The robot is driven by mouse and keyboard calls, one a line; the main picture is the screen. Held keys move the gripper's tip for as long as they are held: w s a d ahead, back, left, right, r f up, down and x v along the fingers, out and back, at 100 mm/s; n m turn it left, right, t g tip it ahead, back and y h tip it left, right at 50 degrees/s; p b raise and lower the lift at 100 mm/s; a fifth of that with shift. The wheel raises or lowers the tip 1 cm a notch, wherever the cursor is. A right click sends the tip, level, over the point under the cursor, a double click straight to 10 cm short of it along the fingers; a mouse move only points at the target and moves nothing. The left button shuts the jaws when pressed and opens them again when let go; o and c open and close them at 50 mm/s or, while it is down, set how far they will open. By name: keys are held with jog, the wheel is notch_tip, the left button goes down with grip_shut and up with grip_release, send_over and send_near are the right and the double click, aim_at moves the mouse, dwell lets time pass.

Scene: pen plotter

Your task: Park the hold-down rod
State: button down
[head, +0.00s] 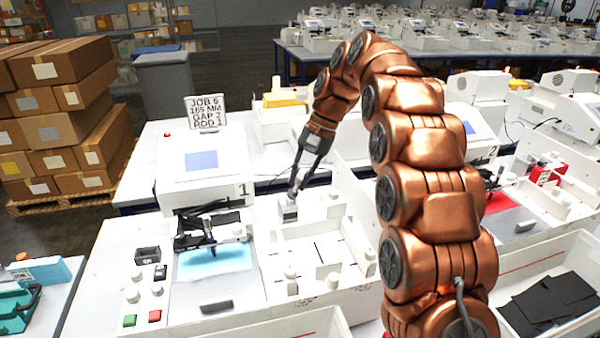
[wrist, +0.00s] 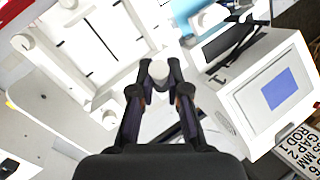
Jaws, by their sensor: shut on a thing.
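My gripper (head: 292,193) points down at the right of plotter 1 (head: 202,175), over the back left part of the white slotted tray (head: 345,247). Its fingers are shut on a pale round-topped piece (wrist: 159,71), seen end-on between the fingertips in the wrist view. This may be the hold-down rod; its lower part is hidden there. A pale block (head: 288,212) shows directly under the fingertips in the head view; I cannot tell whether it touches its surroundings. A sign (head: 207,111) reads JOB 6, 165 MM, GAP 2, ROD 1.
Plotter 1 has a dark carriage (head: 210,232) over a blue-lit bed (head: 213,260). Green (head: 130,320) and red (head: 155,316) buttons sit at its front left. Several pale pegs stand around the slotted tray. Plotter 2 (head: 473,130) is behind my arm.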

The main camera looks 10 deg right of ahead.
jog(key=shift+w+r+g+p, duration=0.25)
jog(key=shift+w+g+p, duration=0.15)
jog(key=shift+w+p, duration=0.1)
dwell(0.3)
